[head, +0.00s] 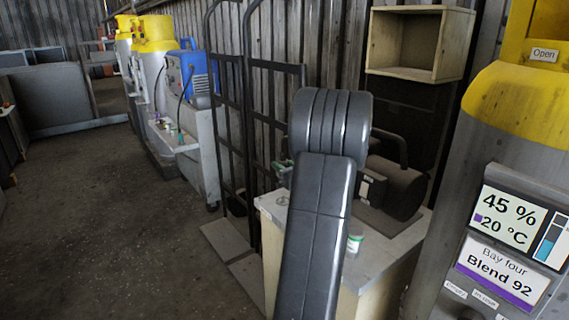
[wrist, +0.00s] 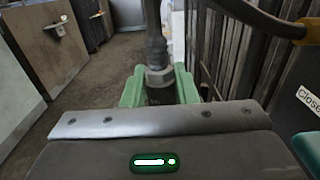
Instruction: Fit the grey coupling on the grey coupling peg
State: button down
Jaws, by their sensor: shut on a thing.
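My gripper (wrist: 159,92) shows in the wrist view with its two green fingers closed on the grey coupling (wrist: 157,75). The coupling is a grey, collared fitting with a dark grey hose or stem running up from it to the top of the picture. Its lower end is hidden behind the gripper body. In the head view my dark arm covers most of the gripper; only a bit of green (head: 282,172) shows left of the arm, above the bench. I cannot make out the grey coupling peg in either view.
A bench (head: 385,250) carries a dark motor-like unit (head: 398,188) and a small white-and-green jar (head: 354,243). A grey tank with a yellow top (head: 520,105) stands right. Black racks (head: 270,120) stand by the corrugated wall. The floor (head: 110,220) at left is clear.

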aim_at(285, 157)
jog(key=shift+f+b, duration=1.4)
jog(key=shift+f, duration=0.6)
jog(key=shift+s+d+f+b, duration=0.1)
jog(key=shift+f+b, duration=1.1)
jog(key=shift+f, duration=0.3)
jog(key=c, duration=1.1)
grip_release()
notch_tip(285, 157, up, 10)
jog(key=p, duration=0.3)
notch_tip(285, 157, down, 10)
jog(key=b, duration=0.3)
jog(key=shift+r+p, duration=0.5)
jog(key=shift+r, duration=0.05)
